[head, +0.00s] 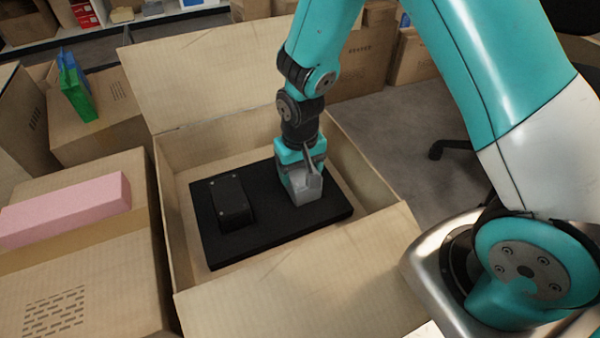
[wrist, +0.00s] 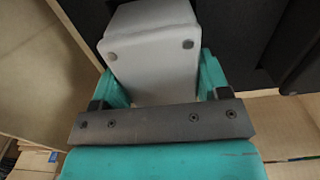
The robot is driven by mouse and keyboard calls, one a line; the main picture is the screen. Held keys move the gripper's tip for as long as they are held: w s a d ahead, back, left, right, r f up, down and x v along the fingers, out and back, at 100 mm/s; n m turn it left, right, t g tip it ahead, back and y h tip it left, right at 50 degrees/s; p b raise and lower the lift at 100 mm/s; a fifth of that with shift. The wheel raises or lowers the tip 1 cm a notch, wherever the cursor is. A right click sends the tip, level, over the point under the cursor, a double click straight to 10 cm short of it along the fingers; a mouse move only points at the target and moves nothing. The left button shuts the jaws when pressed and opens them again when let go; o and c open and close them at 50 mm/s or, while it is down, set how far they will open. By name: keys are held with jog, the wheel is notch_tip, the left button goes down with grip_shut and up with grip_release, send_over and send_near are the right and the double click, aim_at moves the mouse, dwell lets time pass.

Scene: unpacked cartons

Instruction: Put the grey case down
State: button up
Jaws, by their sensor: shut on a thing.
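The grey case (head: 304,191) is a small light grey box held in my gripper (head: 302,172), inside the open carton (head: 384,186). In the wrist view the grey case (wrist: 155,55) sits between the two teal fingers of my gripper (wrist: 160,78). The gripper is shut on it. Below it lies a black foam slab (head: 283,226) on the carton floor. The case is at the slab's right part, low over it or touching it; I cannot tell which. A black box (head: 230,201) with screws at its corners sits on the slab's left part.
The carton's raised flap (head: 190,75) stands at the back, and its front flap (head: 300,295) folds outward. A pink block (head: 65,210) lies on a closed carton to the left. Bare slab shows between the black box and the case.

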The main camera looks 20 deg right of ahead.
jog(key=shift+r, duration=0.1)
jog(key=shift+f, duration=0.35)
jog(key=o, duration=1)
jog(key=shift+f, duration=0.1)
notch_tip(320, 180, up, 13)
jog(key=p, duration=0.7)
jog(key=s+a+r+n+y, duration=0.1)
jog(key=s+r+n, duration=0.1)
jog(key=s+r, duration=0.4)
jog(key=s+a+r+n+y, duration=0.1)
jog(key=s+a+r+n, duration=0.1)
jog(key=s+r, duration=0.4)
jog(key=s+a+r+n+y, duration=0.1)
jog(key=s+r+n+y, duration=0.1)
jog(key=s+r, duration=0.4)
jog(key=shift+s+a+r+n, duration=0.15)
jog(key=shift+r+n, duration=0.1)
jog(key=shift+r, duration=0.15)
jog(key=shift+s+a+r+n, duration=0.1)
jog(key=shift+s+r+n, duration=0.05)
jog(key=shift+r+n, duration=0.15)
